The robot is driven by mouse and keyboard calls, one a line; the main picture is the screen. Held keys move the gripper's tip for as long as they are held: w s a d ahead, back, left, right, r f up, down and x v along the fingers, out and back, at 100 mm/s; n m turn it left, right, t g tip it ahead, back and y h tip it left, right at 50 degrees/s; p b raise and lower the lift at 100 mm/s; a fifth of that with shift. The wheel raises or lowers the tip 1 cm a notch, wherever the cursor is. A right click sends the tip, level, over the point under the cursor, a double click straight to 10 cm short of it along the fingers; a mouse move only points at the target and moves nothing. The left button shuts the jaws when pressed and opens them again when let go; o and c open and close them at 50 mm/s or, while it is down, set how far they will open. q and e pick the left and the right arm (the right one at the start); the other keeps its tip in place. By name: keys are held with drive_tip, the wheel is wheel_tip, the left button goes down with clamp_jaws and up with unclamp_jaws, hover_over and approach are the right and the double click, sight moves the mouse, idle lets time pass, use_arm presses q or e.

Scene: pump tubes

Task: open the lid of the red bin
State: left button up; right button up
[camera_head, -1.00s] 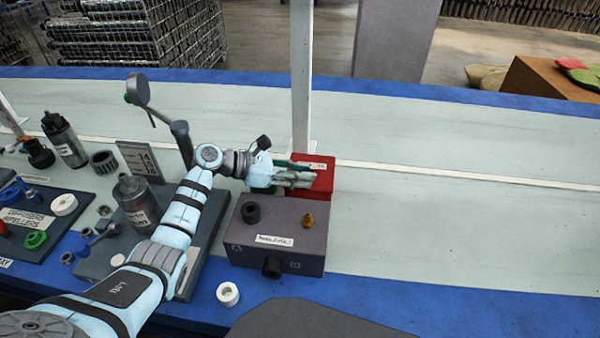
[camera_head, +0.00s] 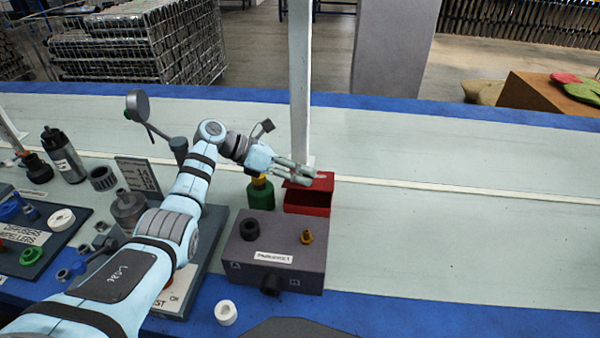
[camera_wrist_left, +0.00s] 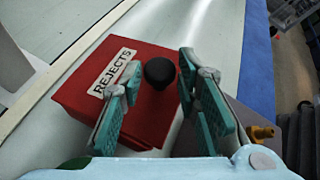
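The red bin (camera_head: 307,210) stands behind the grey box in the head view. Its lid (camera_head: 323,181) is tilted up at the back, and the dark red inside shows at the front. In the left wrist view the lid (camera_wrist_left: 125,100) carries a white "REJECTS" label (camera_wrist_left: 112,72) and a black knob (camera_wrist_left: 159,73). My left gripper (camera_head: 306,178) is over the raised lid. In the wrist view its teal fingers (camera_wrist_left: 159,80) are apart on either side of the knob, with gaps visible. My right gripper is not in view.
A grey box (camera_head: 276,255) with a black ring and a brass fitting stands in front of the bin. A green bottle (camera_head: 261,194) is just left of the bin. A white ring (camera_head: 226,312) lies at the front. The table to the right is clear.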

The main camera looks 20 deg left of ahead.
use_arm(q)
drive_tip(key=shift+o, duration=1)
wheel_tip(320, 180, up, 10)
